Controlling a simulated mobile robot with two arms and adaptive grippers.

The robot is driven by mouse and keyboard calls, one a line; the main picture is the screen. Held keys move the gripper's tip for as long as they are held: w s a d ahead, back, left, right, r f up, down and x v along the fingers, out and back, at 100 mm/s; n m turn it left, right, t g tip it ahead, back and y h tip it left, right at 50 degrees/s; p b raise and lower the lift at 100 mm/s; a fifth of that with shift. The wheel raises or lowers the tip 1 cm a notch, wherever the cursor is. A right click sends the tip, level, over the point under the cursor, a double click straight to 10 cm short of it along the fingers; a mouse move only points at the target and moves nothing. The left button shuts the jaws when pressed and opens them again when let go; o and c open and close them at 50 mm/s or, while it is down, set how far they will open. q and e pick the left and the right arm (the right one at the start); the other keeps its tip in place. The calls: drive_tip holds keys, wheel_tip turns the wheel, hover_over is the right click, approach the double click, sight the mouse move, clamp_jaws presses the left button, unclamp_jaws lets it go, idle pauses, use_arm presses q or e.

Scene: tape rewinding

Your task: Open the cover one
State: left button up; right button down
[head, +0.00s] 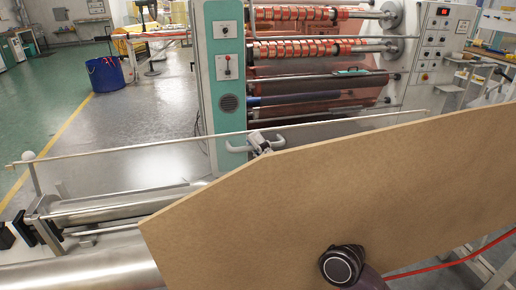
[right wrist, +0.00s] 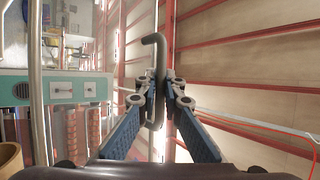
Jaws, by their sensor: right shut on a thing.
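A grey curved handle (head: 238,149) sits by a long thin rail (head: 120,153) that crosses the head view in front of the machine. My right gripper (head: 262,142) is shut on this handle; its base is partly hidden behind a large brown board. In the right wrist view the two fingers (right wrist: 160,98) close from both sides on the handle (right wrist: 154,42), whose bent end sticks out past the fingertips. I cannot tell whether a clear cover panel is joined to the handle. My left gripper is in neither view.
The large brown board (head: 300,205) fills the lower right of the head view. Behind stands the machine with rolls of copper-coloured tape (head: 290,50) and a control panel (head: 436,45). Metal rollers (head: 80,262) lie at lower left.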

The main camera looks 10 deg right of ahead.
drive_tip(key=shift+s+f+b, duration=0.2)
drive_tip(key=shift+s+b, duration=0.1)
drive_tip(key=shift+s, duration=0.2)
drive_tip(key=c, duration=2.3)
unclamp_jaws()
drive_tip(key=v, duration=1.2)
drive_tip(key=shift+s, duration=0.1)
